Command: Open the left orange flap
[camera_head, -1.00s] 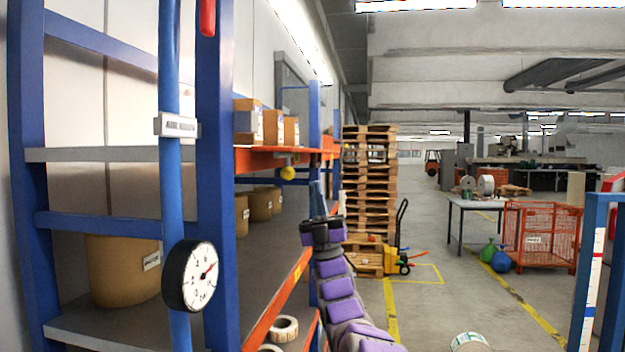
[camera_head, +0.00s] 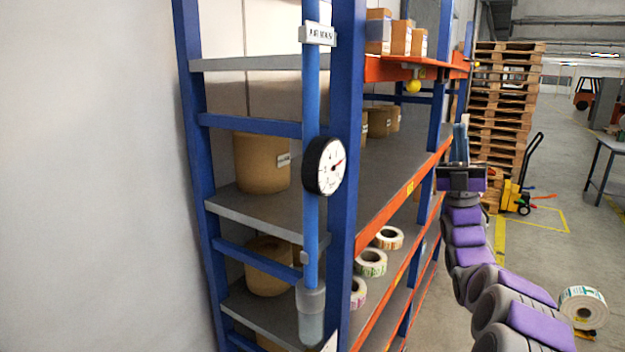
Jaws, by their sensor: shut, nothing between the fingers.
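The left orange flap appears to be the orange panel (camera_head: 388,71) along the front edge of the upper shelf, with a round yellow knob (camera_head: 413,86) hanging below it. Another orange panel (camera_head: 460,70) follows farther along to the right, with a small yellow knob of its own. My gripper (camera_head: 460,135) points up at the end of my purple-padded arm, to the right of and below the yellow knob. Its narrow fingers are together and hold nothing. It looks apart from both panels; its exact depth is hard to tell.
A blue post with a pressure gauge (camera_head: 325,165) stands before the blue rack's near end. Boxes (camera_head: 400,38) stand on the upper shelf; label rolls (camera_head: 370,262) lie lower. Stacked pallets (camera_head: 503,100) and a yellow pallet jack (camera_head: 515,197) stand beyond. The aisle floor at right is partly open.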

